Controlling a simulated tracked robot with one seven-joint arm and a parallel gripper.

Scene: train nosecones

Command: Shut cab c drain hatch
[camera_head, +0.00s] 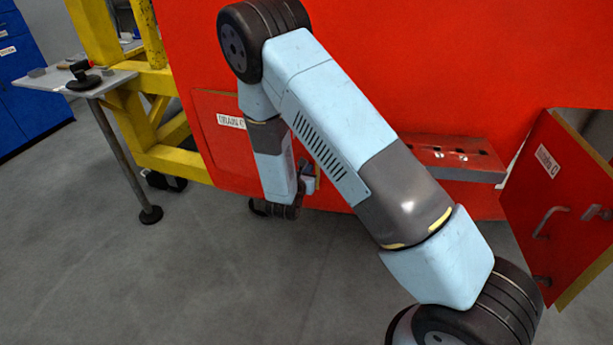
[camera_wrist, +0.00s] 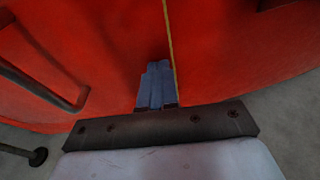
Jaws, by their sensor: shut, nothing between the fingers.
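The drain hatch (camera_head: 215,105) is a red panel labelled "DRAIN C" on the lower left of the red cab in the head view. My arm covers its right part. In the wrist view, a red panel with a dark bar handle (camera_wrist: 45,88) fills the left, ending at a thin yellow edge (camera_wrist: 171,45). The fingers of my gripper (camera_wrist: 155,85) are shut and empty, in front of this panel just left of the yellow edge. I cannot tell whether they touch it, or how far the hatch stands open. In the head view my gripper (camera_head: 308,182) is partly hidden behind the wrist.
Another red hatch (camera_head: 550,185), its label ending in "C", stands open at the right. A red ledge (camera_head: 445,160) juts out beside it. A yellow frame (camera_head: 150,120) and a small grey table (camera_head: 75,78) with tools stand at left. The grey floor in front is clear.

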